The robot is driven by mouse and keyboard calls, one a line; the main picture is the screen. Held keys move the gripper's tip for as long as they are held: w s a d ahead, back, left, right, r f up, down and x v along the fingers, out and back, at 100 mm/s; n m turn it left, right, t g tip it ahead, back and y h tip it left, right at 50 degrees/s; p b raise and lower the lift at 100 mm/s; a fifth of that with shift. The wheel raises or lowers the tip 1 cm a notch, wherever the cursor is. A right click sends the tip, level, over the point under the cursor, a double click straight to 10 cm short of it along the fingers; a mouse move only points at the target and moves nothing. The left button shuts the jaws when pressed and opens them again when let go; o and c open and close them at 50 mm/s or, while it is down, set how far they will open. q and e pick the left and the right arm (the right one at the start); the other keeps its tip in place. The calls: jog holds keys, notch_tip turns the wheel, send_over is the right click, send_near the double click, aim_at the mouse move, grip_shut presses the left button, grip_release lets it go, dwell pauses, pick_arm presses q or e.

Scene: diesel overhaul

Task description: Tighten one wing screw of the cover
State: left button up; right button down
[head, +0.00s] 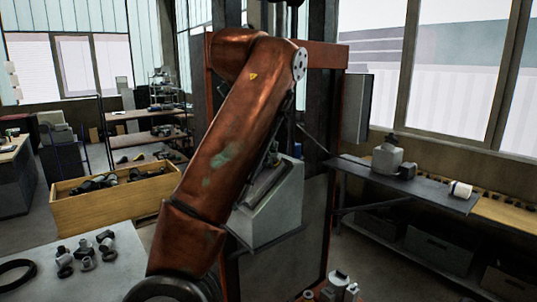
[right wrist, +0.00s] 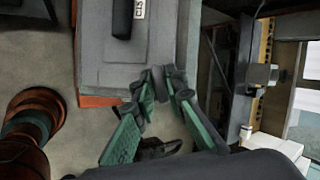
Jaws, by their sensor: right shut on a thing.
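In the right wrist view, my right gripper (right wrist: 163,88) has its green-padded fingers closed around a small dark grey piece at the lower edge of a grey housing. This piece looks like the wing screw (right wrist: 158,76); its wings are mostly hidden by the fingertips. The grey cover or housing (right wrist: 104,62) carries a black bar and a white label. In the head view, a grey box with a sloping face (head: 268,212) stands behind a large orange-red arm, which hides much of it. I cannot make out the screw there. My left gripper is not in view.
A wooden crate of dark parts (head: 78,208) stands at the left. A grey table (head: 125,262) with several small metal parts and a black ring is at the lower left. A dark shelf (head: 425,188) with a grey device runs along the right windows. Open floor shows beyond the crate.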

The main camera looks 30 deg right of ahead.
jog(key=shift+f+m+h+b, duration=0.15)
jog(key=shift+m+h+b, duration=0.25)
jog(key=shift+m, duration=1.3)
jog(key=shift+m+h, duration=0.4)
jog(key=shift+m, duration=0.2)
jog(key=shift+m+h+b, duration=0.3)
jog(key=shift+m+b, duration=0.1)
jog(key=shift+m, duration=0.5)
jog(key=shift+m+h, duration=0.4)
jog(key=shift+m, duration=1)
